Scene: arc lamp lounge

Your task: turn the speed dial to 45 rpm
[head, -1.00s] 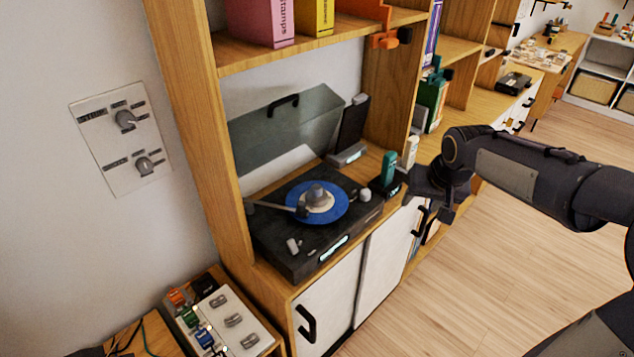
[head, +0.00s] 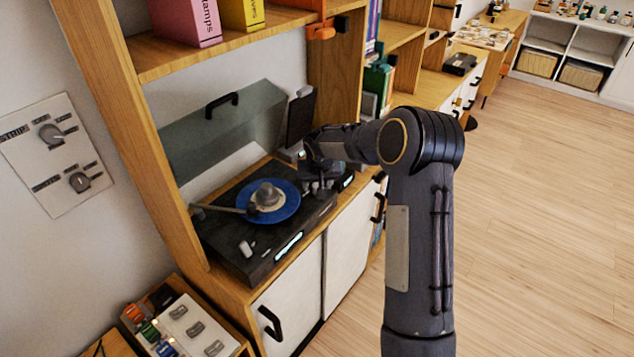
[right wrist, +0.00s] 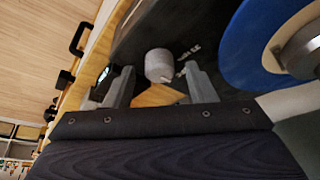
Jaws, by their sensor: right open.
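The black turntable (head: 222,236) sits on the wooden cabinet, with a blue record (head: 286,209) on its platter. In the right wrist view, the light grey speed dial (right wrist: 158,65) stands on the black deck (right wrist: 205,25), with small lettering beside it too small to read. My right gripper (head: 315,186) is over the right end of the turntable and hides the dial in the head view. In the right wrist view, my right gripper (right wrist: 161,80) is open, with one finger to each side of the dial and the dial just beyond the fingertips. My left gripper is out of view.
The tonearm (head: 222,209) lies at the platter's left. The raised lid (head: 225,130) stands behind, and a dark upright device (head: 300,115) is at the back right. A shelf (head: 220,52) overhangs the turntable. Open floor (head: 520,230) lies to the right.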

